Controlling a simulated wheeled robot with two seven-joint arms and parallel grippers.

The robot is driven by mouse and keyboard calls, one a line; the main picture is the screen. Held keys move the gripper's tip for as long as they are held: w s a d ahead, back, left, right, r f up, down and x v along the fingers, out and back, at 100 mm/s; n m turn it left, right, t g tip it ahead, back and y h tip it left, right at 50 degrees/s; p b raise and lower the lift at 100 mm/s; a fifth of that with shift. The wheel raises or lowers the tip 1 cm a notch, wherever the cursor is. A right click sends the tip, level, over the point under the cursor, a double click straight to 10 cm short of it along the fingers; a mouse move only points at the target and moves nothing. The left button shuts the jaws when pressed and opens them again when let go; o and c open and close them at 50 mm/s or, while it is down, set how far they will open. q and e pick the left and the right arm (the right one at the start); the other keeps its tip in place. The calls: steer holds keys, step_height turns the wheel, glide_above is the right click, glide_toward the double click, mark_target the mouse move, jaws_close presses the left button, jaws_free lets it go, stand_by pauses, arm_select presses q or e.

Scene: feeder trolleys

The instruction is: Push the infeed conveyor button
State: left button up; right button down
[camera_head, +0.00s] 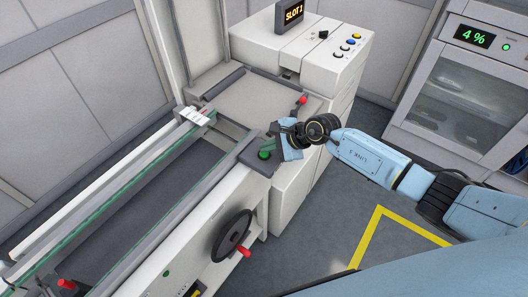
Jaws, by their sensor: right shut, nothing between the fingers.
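A green button (265,154) sits on a dark grey panel (250,160) at the near corner of the white machine, at the end of the conveyor (120,190). My right arm comes in from the right, and its gripper (272,139) is shut and empty, just behind and right of the green button. The fingertips look small and partly blend with the panel, so I cannot tell if they touch anything. The button's top shows and looks uncovered by the gripper. My left gripper is not in view.
A red knob (303,100) stands on the machine beyond my gripper. A black handwheel (232,236) is on the front side. A glass-fronted unit reading "4 %" (472,37) stands at right.

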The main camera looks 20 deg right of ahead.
mark_target(268, 154)
steer(key=shift+f, duration=0.15)
steer(key=shift+f+b, duration=0.35)
steer(key=shift+b, duration=0.2)
steer(key=shift+r+p, duration=0.3)
steer(key=shift+r, duration=0.2)
steer(key=shift+r, duration=0.1)
step_height(268, 154, up, 6)
steer(key=p, duration=0.4)
stand_by(0.3)
stand_by(0.4)
